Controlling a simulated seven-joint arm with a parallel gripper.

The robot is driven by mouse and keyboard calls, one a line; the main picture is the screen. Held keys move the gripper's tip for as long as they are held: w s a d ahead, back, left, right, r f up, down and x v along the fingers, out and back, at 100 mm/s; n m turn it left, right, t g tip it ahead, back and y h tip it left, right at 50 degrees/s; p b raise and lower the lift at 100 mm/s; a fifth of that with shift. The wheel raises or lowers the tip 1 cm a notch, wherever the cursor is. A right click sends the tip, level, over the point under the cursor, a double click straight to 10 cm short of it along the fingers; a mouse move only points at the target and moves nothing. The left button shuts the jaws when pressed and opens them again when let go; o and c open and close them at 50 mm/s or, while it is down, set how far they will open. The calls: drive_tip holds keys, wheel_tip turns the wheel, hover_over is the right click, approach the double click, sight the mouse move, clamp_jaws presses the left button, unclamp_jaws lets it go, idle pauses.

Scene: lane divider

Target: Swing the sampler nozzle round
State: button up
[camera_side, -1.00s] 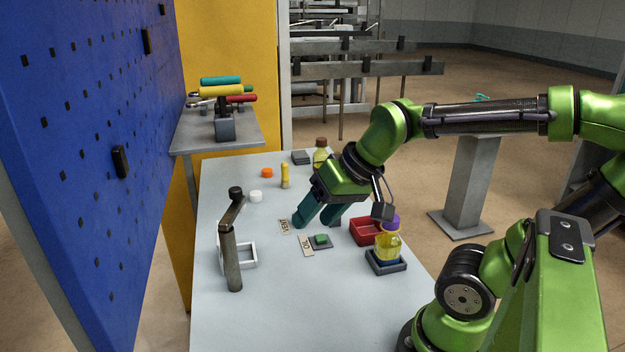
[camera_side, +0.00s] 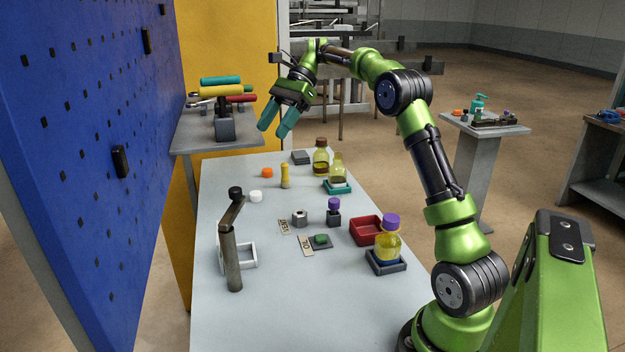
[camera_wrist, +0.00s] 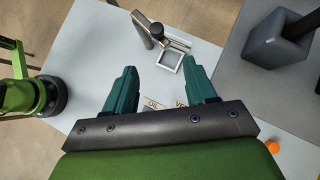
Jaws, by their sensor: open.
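What looks like the sampler is a grey upright post (camera_side: 231,262) at the table's near left. A short swing arm (camera_side: 232,213) sits on its top and slants up to a black knob (camera_side: 236,192), which I take to be the nozzle end. The post also shows at the top of the wrist view (camera_wrist: 146,28). A white square frame (camera_side: 240,267) stands beside the post. My gripper (camera_side: 277,124) is open and empty, high above the far part of the table. Its teal fingers (camera_wrist: 160,75) are spread in the wrist view.
A yellow flask with a purple cap (camera_side: 388,245) sits on a dark stand. A red tray (camera_side: 366,231), a green button (camera_side: 320,239), a purple-capped bottle (camera_side: 334,215) and a hex block (camera_side: 299,219) stand mid-table. A tool shelf (camera_side: 240,138) adjoins the far left.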

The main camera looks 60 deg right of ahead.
sight(237, 188)
drive_tip(key=x, duration=1.7)
drive_tip(key=shift+s+a+r, duration=0.15)
drive_tip(key=shift+s+a, duration=0.05)
drive_tip(key=shift+a, duration=0.1)
clamp_jaws()
